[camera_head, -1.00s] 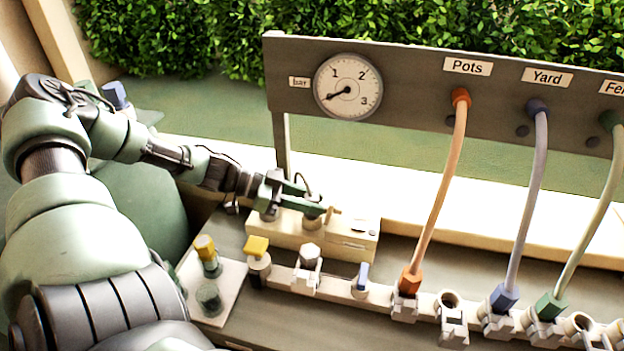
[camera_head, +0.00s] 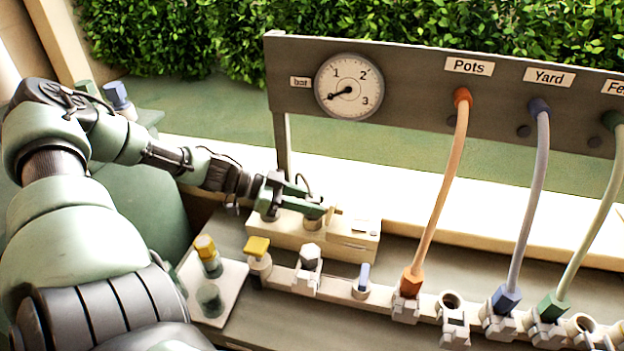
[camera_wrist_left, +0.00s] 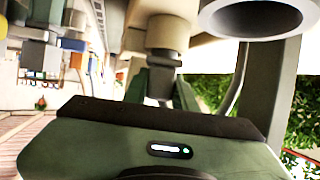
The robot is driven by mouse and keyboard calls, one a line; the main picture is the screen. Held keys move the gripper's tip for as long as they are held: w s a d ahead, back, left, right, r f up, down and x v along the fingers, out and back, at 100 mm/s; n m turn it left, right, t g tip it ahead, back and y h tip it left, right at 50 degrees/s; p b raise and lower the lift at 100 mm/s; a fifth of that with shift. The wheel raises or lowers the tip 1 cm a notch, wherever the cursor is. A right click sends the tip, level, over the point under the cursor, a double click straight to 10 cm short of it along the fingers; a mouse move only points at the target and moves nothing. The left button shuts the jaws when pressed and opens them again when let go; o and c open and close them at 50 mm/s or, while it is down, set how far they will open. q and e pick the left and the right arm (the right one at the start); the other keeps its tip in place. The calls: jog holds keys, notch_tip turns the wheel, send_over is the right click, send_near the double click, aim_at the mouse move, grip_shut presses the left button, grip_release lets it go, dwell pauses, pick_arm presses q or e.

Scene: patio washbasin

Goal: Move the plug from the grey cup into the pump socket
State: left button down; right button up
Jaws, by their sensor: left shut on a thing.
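My left gripper (camera_head: 318,208) is low over the cream block (camera_head: 357,243), shut on a pale plug. The plug (camera_wrist_left: 172,35) shows in the left wrist view as a cream and grey body with a narrower neck, between the fingers. In the head view the gripper mostly hides it. A grey open ring (camera_wrist_left: 255,18) is close by in the wrist view. I cannot tell which part is the pump socket. My right gripper is out of view.
A white plate (camera_head: 236,277) with a yellow-topped piece (camera_head: 207,256) and a grey-green cup (camera_head: 210,300) is at left front. A row of sockets with orange, blue and green hoses runs right. A gauge panel (camera_head: 417,101) stands behind.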

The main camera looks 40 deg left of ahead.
pick_arm(q)
jog(key=shift+f+b, duration=0.35)
jog(key=shift+f, duration=0.05)
jog(key=c, duration=1.4)
grip_release()
jog(key=shift+s+a+r+p, duration=0.25)
jog(key=shift+a+r+p, duration=0.1)
jog(key=shift+p, duration=0.4)
jog(key=p+v, duration=0.4)
jog(key=p, duration=0.1)
jog(key=shift+s+a+r, duration=0.1)
jog(key=shift+s+a, duration=0.05)
jog(key=shift+s, duration=0.1)
jog(key=p+v, duration=0.5)
jog(key=shift+s+a, duration=0.2)
